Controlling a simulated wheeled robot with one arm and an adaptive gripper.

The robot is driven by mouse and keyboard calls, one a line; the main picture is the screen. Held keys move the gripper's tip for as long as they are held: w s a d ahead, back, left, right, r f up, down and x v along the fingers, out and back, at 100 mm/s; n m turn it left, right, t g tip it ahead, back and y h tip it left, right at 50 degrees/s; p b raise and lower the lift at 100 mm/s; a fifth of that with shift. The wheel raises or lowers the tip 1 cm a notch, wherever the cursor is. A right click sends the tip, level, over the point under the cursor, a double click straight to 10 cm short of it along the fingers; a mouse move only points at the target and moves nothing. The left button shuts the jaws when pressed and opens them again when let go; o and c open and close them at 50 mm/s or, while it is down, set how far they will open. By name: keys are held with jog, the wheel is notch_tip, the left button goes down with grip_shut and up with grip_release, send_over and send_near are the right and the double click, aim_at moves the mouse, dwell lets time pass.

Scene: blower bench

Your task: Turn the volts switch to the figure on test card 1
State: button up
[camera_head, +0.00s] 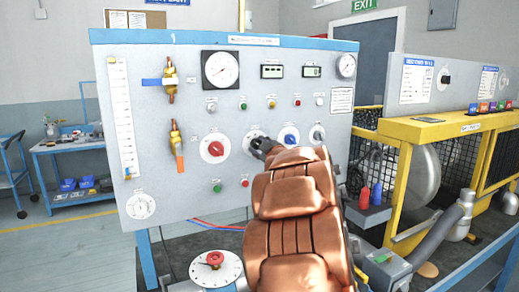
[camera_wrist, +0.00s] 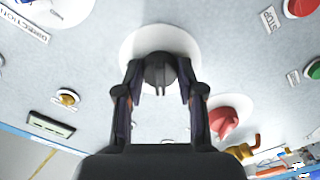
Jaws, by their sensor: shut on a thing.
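The panel (camera_head: 200,110) faces me. My gripper (camera_head: 263,146) is at a dark rotary knob on a white round dial (camera_head: 251,134), between a red knob (camera_head: 216,148) and a blue knob (camera_head: 289,136). In the wrist view, my gripper (camera_wrist: 160,92) has its two fingers shut on the sides of the black knob (camera_wrist: 160,68). The white dial behind it (camera_wrist: 135,45) shows partly, and its figures cannot be read. Whether this is the volts switch cannot be read. Printed sheets (camera_head: 417,80) hang on the right-hand board; their text is too small to read.
A red knob (camera_wrist: 226,120) is close beside my right finger in the wrist view. Small lamps and buttons, gauges (camera_head: 220,69) and displays (camera_head: 272,71) surround the dial. A yellow-framed machine (camera_head: 400,190) stands right.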

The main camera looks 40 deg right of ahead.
dwell(0.3)
jog(key=o, duration=1.1)
jog(key=shift+o, duration=0.2)
jog(key=shift+s, duration=0.1)
jog(key=v, duration=1.1)
jog(key=shift+s+a, duration=0.2)
jog(key=shift+s, duration=0.15)
jog(key=shift+w, duration=0.1)
